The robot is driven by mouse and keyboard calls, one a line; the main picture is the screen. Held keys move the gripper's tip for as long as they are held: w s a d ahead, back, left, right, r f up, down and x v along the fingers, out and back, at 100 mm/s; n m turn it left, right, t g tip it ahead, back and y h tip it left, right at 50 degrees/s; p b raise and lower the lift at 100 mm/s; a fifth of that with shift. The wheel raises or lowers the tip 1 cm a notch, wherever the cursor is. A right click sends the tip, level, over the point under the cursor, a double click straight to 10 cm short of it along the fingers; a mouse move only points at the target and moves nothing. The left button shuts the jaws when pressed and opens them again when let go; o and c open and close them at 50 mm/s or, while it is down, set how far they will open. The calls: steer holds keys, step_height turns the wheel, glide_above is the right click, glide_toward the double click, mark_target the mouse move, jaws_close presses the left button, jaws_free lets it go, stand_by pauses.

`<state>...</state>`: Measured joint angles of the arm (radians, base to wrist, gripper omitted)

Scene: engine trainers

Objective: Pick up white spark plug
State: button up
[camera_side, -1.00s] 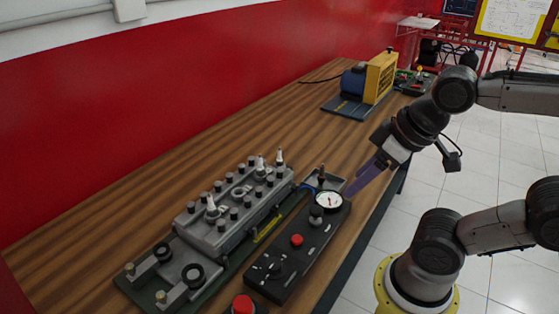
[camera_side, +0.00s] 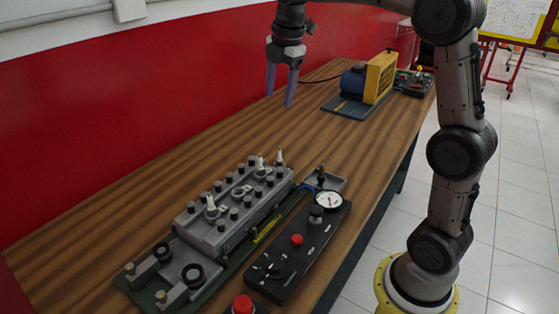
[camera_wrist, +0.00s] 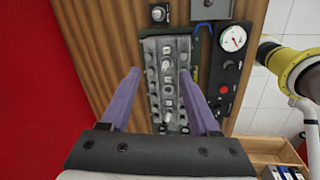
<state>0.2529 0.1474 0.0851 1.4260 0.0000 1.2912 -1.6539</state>
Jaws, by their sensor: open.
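Several white spark plugs show on and around the grey engine head (camera_side: 225,235) in the side view. One plug (camera_side: 280,158) stands upright at its far end, another (camera_side: 260,165) is close beside that one, and a third (camera_side: 211,203) is nearer the front end. In the wrist view a white plug (camera_wrist: 168,117) stands out on the engine head (camera_wrist: 153,85). My gripper (camera_side: 280,99) is open and empty, pointing down, high above the table beyond the head's far end. Its purple fingers (camera_wrist: 159,73) frame the head in the wrist view.
A black control panel (camera_side: 285,262) with a gauge (camera_side: 328,201) and red button lies right of the head. A small grey tray (camera_side: 335,182) is behind it. A yellow and blue machine (camera_side: 380,75) stands farther back. The wooden table (camera_side: 165,180) is clear on the left.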

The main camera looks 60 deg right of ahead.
steer(key=w+d+f+g, duration=0.2)
steer(key=w+d+f, duration=0.35)
steer(key=f, duration=0.25)
steer(key=m, duration=0.1)
glide_above(279, 160)
steer(key=shift+y, duration=0.3)
steer(key=f, duration=1)
steer(key=shift+s+d+f, duration=0.2)
steer(key=shift+d, duration=0.15)
steer(key=shift+w+f, duration=0.15)
steer(key=shift+f, duration=1.4)
steer(key=shift+w+f, duration=0.15)
steer(key=shift+f, duration=1.4)
jaws_close()
